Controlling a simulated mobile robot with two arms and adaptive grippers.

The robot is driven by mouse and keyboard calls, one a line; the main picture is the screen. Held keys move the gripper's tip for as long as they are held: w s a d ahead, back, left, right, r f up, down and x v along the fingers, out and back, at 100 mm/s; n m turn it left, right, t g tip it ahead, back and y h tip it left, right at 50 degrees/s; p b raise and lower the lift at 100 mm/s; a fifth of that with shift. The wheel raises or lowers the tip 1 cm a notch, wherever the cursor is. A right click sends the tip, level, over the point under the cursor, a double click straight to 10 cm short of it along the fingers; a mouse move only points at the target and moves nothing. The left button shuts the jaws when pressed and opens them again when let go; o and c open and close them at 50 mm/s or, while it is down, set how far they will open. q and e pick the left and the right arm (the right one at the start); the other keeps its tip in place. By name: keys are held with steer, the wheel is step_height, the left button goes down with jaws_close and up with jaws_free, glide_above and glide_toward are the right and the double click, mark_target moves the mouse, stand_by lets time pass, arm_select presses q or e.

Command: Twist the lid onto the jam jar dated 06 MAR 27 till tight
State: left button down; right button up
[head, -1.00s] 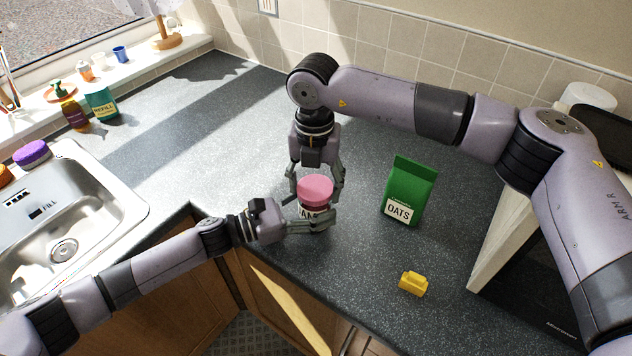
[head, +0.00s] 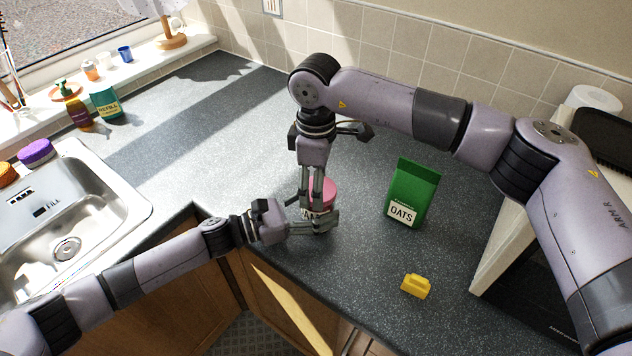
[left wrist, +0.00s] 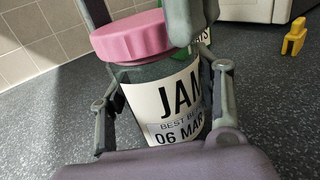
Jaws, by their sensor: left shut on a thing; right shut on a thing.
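The jam jar (head: 313,213) stands upright on the counter near its front edge, partly hidden by my fingers. In the left wrist view, its label (left wrist: 168,100) reads JAM, BEST B… and 06 MAR, with the rest covered. The pink lid (head: 328,190) sits on the jar's top; it also shows in the left wrist view (left wrist: 128,38). I cannot tell how tight it is. My left gripper (head: 318,226) is shut around the jar's body from the left. My right gripper (head: 317,190) points down from above, shut on the lid.
A green oats packet (head: 413,190) stands right of the jar, and a small yellow object (head: 416,286) lies in front of it. The sink (head: 75,225) is at the left. Bottles (head: 105,104) stand by the window sill. The counter behind the jar is clear.

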steer(key=shift+r, duration=0.1)
steer(key=o, duration=0.8)
steer(key=shift+o, duration=0.2)
steer(key=shift+r, duration=2.2)
steer(key=shift+c, duration=0.4)
